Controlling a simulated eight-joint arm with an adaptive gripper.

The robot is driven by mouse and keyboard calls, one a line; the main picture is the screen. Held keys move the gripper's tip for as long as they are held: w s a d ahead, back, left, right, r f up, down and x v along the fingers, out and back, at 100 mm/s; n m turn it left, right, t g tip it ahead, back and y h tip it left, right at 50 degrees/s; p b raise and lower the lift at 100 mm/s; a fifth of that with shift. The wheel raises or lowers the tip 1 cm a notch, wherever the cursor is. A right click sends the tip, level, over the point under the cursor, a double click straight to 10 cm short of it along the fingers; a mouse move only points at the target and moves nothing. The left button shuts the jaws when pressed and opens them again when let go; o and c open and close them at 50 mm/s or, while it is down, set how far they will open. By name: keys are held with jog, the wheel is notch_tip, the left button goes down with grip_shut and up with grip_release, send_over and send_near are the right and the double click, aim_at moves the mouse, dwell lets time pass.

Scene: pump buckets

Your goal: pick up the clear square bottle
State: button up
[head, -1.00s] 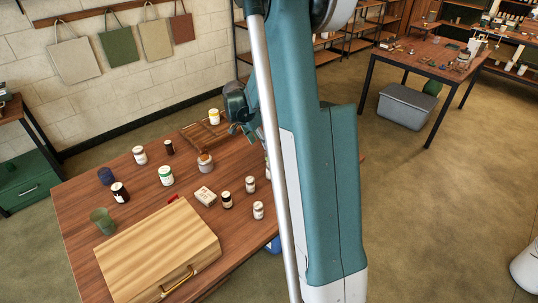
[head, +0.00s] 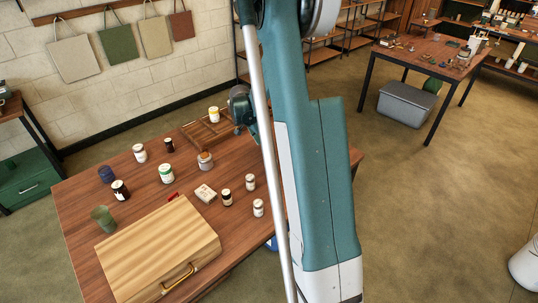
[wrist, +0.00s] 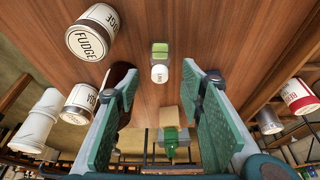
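The clear square bottle (wrist: 160,50) has green contents and a white cap (wrist: 159,73) lettered "INK". It shows in the wrist view on the wood tabletop, upper centre, beyond and between my fingertips. My gripper (wrist: 161,82) is open, with its two teal fingers apart and nothing between them. No contact with the bottle shows. In the head view I cannot make out the bottle; my arm covers part of the table, and only part of my wrist shows beside the wooden tray.
In the wrist view a "FUDGE" jar (wrist: 92,33) and another labelled jar (wrist: 80,103) stand left; a red-labelled jar (wrist: 298,96) and grey tin (wrist: 268,121) are right. In the head view a wooden case (head: 155,250) fills the table's front, near several small jars and a wooden tray (head: 203,131).

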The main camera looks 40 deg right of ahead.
aim_at(269, 152)
jog(key=shift+d+f, duration=0.15)
jog(key=shift+f, duration=0.2)
jog(key=shift+f, duration=0.1)
jog(key=shift+b+x, duration=0.55)
jog(key=shift+x, duration=1.95)
jog(key=shift+c, duration=0.2)
jog(key=c, duration=0.9)
